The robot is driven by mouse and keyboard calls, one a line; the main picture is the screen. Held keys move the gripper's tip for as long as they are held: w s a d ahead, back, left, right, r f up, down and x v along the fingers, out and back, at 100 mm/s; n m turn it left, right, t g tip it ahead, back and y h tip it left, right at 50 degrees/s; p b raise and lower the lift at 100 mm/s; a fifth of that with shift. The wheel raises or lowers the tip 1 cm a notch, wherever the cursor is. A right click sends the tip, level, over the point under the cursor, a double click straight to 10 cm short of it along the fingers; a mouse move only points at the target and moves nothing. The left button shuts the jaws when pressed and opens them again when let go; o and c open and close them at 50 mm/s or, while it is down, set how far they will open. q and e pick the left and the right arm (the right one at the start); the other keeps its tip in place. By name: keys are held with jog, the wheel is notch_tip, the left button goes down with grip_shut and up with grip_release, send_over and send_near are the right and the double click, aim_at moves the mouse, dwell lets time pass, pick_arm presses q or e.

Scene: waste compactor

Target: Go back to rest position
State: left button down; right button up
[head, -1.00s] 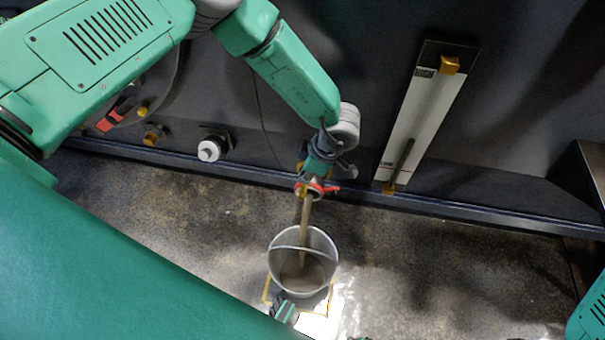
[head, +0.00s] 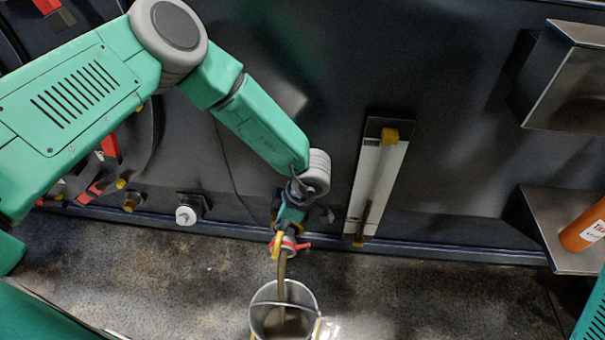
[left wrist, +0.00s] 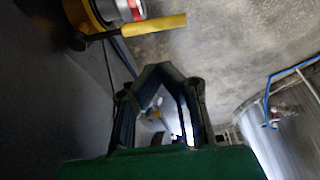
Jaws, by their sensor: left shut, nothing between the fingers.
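My left arm comes in from the left in the head view and bends down toward a valve (head: 284,243) with red and yellow handles on the dark wall. My left gripper (head: 290,212) is just above this valve and partly hidden by its own wrist. In the left wrist view, the fingers of my left gripper (left wrist: 160,70) meet at the tips with nothing held. The valve's yellow handle (left wrist: 155,25) is at upper left there, apart from the fingers. My right gripper is not in view.
A brownish stream (head: 282,272) runs from the valve into a metal bucket (head: 257,320), cut off by the lower edge. The bucket (left wrist: 285,135) shows at right in the wrist view. A white gauge panel (head: 375,190), metal shelf (head: 540,205) and orange bottle (head: 583,228) are to the right.

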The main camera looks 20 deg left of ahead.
pick_arm(q)
jog(key=f+m+t+b, duration=0.1)
jog(key=s+a+f+m+b, duration=0.1)
jog(key=m, duration=0.1)
jog(key=s+f+m+t+y+b, duration=0.1)
jog(key=f+m, duration=0.1)
jog(key=shift+s+a+f+t, duration=0.1)
jog(key=shift+s+a+t, duration=0.2)
jog(key=shift+a, duration=0.1)
jog(key=s+a+f+m+h+b, duration=0.1)
jog(key=s+m+b, duration=0.1)
jog(key=s+m, duration=0.3)
jog(key=s+a+f+m+h+b, duration=0.2)
jog(key=s+m, duration=0.4)
jog(key=s, duration=0.3)
jog(key=s+a+f+m+g+h+b, duration=0.1)
jog(key=s+a+m+b, duration=0.1)
jog(key=s+m+b, duration=0.2)
jog(key=s+m, duration=0.1)
jog(key=s, duration=0.2)
jog(key=shift+s+f+h, duration=0.35)
jog(key=shift+s+h, duration=0.05)
